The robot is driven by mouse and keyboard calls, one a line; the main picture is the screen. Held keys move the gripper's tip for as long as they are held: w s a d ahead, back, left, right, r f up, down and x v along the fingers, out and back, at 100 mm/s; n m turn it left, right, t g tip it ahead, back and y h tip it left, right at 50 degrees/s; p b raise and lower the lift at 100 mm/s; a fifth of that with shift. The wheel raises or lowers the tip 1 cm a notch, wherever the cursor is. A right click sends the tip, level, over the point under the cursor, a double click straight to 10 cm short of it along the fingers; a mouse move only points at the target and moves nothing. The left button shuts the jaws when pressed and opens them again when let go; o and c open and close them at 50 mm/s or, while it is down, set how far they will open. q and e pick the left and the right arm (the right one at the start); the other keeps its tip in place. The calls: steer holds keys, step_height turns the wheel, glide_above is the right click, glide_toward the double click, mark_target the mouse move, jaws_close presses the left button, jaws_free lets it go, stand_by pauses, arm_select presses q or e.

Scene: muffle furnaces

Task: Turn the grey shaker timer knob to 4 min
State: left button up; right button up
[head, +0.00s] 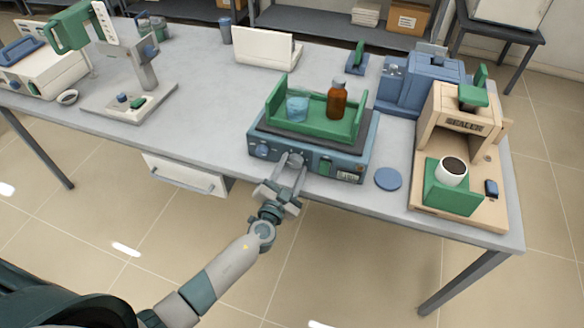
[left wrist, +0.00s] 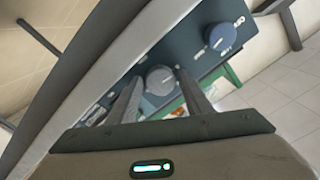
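The shaker (head: 312,155) is a blue-teal box on the table with a green tray (head: 335,127) on top. Its front panel carries a blue knob (head: 262,150) at the left and the grey timer knob (head: 294,160) right of it. In the left wrist view the grey knob (left wrist: 159,80) and the blue knob (left wrist: 222,36) both show. My left gripper (head: 289,176) is in front of the panel, open. Its fingertips (left wrist: 160,84) lie on either side of the grey knob, with a gap between them; whether they touch it I cannot tell. The knob's setting is not readable. My right gripper is out of view.
A brown bottle (head: 337,100) and a bluish beaker (head: 297,107) stand in the tray. A green rocker switch (head: 325,166) is right of the grey knob. A blue disc (head: 388,179) and a wooden sealer (head: 462,130) stand right.

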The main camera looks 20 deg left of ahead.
arm_select(q)
steer(key=c, duration=0.7)
